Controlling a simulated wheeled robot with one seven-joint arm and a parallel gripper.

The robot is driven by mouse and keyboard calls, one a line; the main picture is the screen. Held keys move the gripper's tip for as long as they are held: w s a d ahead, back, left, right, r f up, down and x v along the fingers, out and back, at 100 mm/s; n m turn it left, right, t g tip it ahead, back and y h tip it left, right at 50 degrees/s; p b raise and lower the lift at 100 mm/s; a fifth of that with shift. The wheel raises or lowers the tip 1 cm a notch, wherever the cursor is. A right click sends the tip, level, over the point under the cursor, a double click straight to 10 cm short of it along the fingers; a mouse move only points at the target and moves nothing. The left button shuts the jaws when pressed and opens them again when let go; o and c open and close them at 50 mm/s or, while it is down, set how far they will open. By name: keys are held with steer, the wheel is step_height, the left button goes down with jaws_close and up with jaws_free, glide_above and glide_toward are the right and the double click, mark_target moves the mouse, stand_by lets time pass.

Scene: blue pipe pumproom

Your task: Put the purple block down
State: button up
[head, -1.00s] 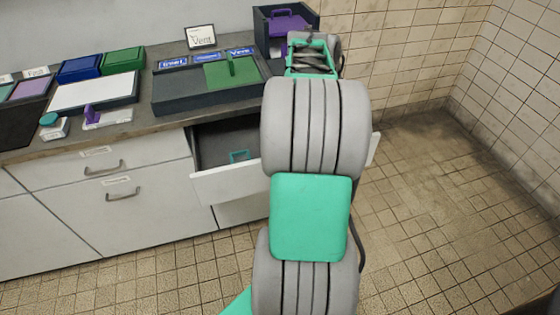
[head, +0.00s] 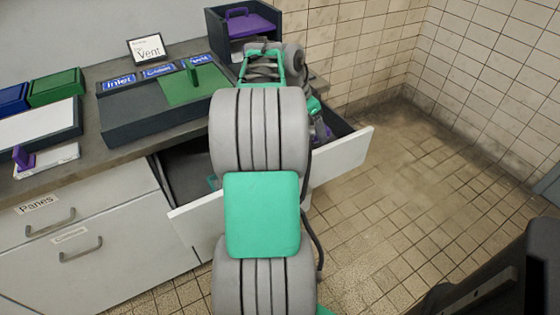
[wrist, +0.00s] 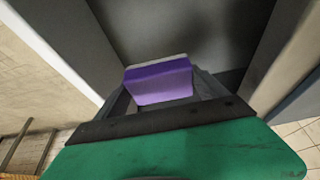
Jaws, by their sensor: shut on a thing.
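The purple block (wrist: 158,84) is held between the dark fingers of my gripper (wrist: 165,92), which is shut on it. In the wrist view a dark grey drawer floor lies beyond the block, with pale walls to both sides. I cannot tell whether the block touches the floor. In the head view my arm hides most of the gripper; a little purple (head: 322,132) shows at the right of the arm, over the open drawer (head: 343,160).
The counter holds a dark tray with a green panel (head: 190,88), a Vent sign (head: 150,50) and a dark box with a purple handled piece (head: 245,25). Tiled floor is clear at the right.

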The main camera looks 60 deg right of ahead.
step_height(320, 180, down, 8)
steer(key=shift+w+a+f+b, duration=0.15)
steer(key=shift+f+b, duration=0.1)
steer(key=shift+b, duration=0.5)
steer(key=o, duration=1.2)
steer(key=shift+o, duration=0.2)
steer(key=shift+r, duration=0.5)
steer(key=p+v, duration=0.2)
steer(key=v, duration=0.9)
steer(key=shift+a+r+p, duration=0.15)
steer(key=shift+a+p, duration=0.05)
steer(key=shift+p, duration=0.1)
